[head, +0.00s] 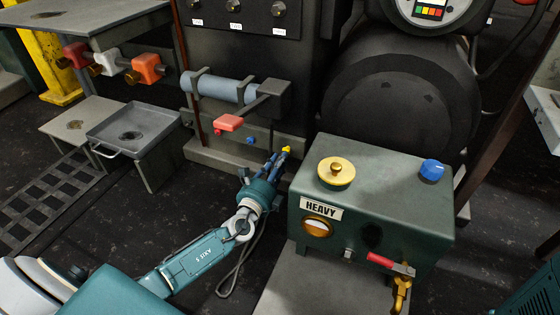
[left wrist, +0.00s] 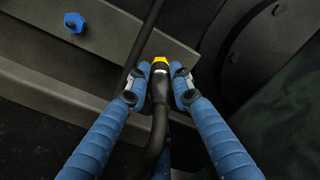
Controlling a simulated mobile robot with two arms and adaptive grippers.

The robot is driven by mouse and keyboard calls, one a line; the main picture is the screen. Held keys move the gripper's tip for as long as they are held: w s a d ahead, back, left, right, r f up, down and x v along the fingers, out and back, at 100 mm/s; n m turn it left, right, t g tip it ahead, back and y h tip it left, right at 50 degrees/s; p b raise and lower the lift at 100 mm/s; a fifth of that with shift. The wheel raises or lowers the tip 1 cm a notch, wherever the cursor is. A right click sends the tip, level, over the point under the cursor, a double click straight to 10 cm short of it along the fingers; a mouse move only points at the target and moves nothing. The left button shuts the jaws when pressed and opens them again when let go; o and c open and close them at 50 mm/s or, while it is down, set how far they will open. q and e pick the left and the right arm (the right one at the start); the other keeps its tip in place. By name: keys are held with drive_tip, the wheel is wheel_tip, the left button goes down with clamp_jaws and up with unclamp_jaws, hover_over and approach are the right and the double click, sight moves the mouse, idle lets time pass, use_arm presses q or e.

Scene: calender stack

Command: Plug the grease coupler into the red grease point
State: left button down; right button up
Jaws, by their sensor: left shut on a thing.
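My left gripper (head: 272,164) is shut on the grease coupler, a black hose end with a yellow tip (head: 287,150). In the left wrist view, the black coupler body (left wrist: 158,92) sits between the blue fingers of the gripper (left wrist: 159,85), with its yellow tip pointing away. A small red spot (head: 217,132), possibly the red grease point, shows partly hidden below a red-orange lever handle (head: 229,122) in the head view. It is left of the coupler and apart from it. No red point shows in the left wrist view. My right gripper is out of view.
A blue hexagonal fitting (left wrist: 75,22) sits on the machine's grey ledge; it also shows in the head view (head: 250,141). A green box marked HEAVY (head: 385,190) stands close to the right of my gripper. A grey cylinder (head: 222,88) projects above the ledge.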

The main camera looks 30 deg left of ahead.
use_arm(q)
drive_tip(key=shift+s, duration=1.2)
drive_tip(key=shift+d, duration=0.1)
